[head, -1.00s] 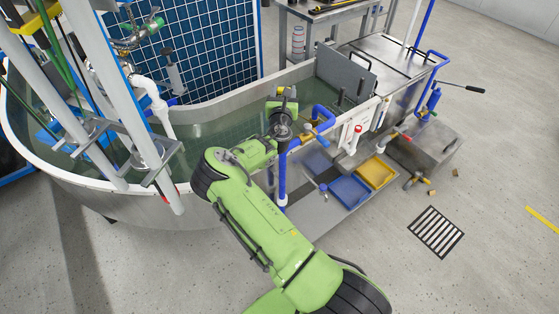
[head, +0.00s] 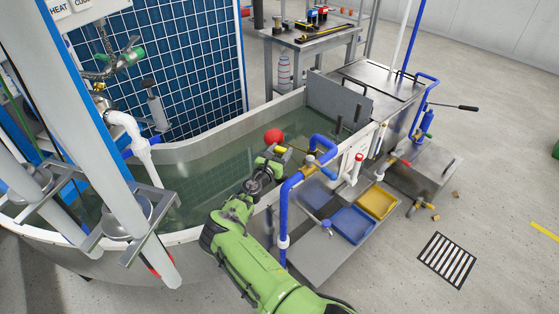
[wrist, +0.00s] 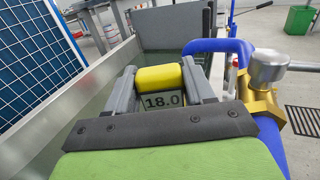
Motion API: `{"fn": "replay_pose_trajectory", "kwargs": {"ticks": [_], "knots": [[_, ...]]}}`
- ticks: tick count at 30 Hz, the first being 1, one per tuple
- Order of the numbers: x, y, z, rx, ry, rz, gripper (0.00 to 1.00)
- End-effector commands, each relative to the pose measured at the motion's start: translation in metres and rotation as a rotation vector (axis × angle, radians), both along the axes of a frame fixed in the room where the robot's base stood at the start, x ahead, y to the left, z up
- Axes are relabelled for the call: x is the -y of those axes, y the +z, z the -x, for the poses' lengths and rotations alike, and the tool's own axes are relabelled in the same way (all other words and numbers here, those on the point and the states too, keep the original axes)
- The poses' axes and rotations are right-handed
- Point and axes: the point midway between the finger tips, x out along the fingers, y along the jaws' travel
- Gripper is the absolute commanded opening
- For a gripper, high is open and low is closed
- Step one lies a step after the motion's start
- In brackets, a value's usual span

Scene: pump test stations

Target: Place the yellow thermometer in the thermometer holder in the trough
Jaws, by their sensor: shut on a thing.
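My gripper (head: 277,152) is over the water near the trough's right wall, left of the blue pipe. In the wrist view, the fingers (wrist: 165,90) are shut on the yellow thermometer (wrist: 160,76). Its yellow body lies across between the fingers, and a display below it reads 18.0. The thermometer's lower part is hidden in the wrist view. The trough (head: 190,157) is a long metal tank with a pale rim, holding greenish water. I cannot make out the thermometer holder for certain.
A blue pipe (head: 286,205) with a brass valve (wrist: 262,100) rises close to the right of my gripper. A red ball (head: 273,135) is just beyond my gripper. A grey plate (head: 338,100) stands across the trough's far end. Blue and yellow trays (head: 376,203) lie outside the trough.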

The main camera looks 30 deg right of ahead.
Motion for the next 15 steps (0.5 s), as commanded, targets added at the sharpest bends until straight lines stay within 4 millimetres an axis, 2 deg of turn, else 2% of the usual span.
{"fn": "replay_pose_trajectory", "kwargs": {"ticks": [1,2,8,15], "knots": [[0.0001,-0.0115,0.0,-0.001,0.001,0.001,0.22],[0.0,-0.0129,0.0,0.0,0.001,0.001,0.22],[-0.0002,-0.0101,-0.0001,0.001,0.001,0.002,0.22],[-0.0003,-0.0173,-0.0002,0.001,0.001,0.001,0.22]]}}
